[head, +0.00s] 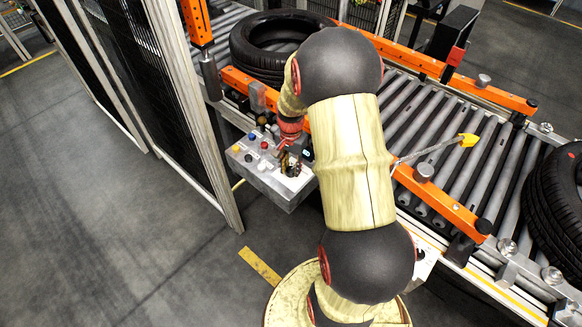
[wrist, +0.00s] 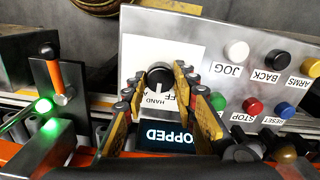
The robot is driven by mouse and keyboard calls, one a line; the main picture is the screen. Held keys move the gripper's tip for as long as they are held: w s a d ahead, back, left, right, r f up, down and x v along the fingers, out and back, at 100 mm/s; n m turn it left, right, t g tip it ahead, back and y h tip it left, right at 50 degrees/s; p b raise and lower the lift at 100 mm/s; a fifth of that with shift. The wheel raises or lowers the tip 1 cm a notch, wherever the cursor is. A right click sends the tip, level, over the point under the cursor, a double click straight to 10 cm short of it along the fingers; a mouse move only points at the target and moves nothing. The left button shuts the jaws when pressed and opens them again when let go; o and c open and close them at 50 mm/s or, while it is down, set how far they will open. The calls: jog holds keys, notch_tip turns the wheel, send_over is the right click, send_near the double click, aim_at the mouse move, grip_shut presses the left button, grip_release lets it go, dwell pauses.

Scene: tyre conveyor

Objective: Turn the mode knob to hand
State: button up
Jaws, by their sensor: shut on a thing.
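The black mode knob (wrist: 159,75) sits on a white label plate (wrist: 192,52) on the grey control box (wrist: 135,22). My gripper (wrist: 160,72) has its two yellow-and-black fingers on either side of the knob, shut on it. A pale mark on the knob's lower edge points down in the wrist view, towards the word HAND. The word OFF lies to the right, partly hidden by a finger. In the head view my gripper (head: 291,165) is at the right part of the control box (head: 275,187), and the knob is hidden.
Several coloured buttons, including STOP (wrist: 252,106) and JOG (wrist: 237,51), lie right of the knob. A dark display (wrist: 165,137) sits below it. An orange-handled lever (wrist: 53,75) and green light (wrist: 44,106) are left. The roller conveyor (head: 455,130) carries tyres (head: 265,45).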

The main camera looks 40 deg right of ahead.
aim_at(291, 170)
jog(key=o, duration=1)
jog(key=shift+o, duration=0.8)
notch_tip(291, 170, up, 12)
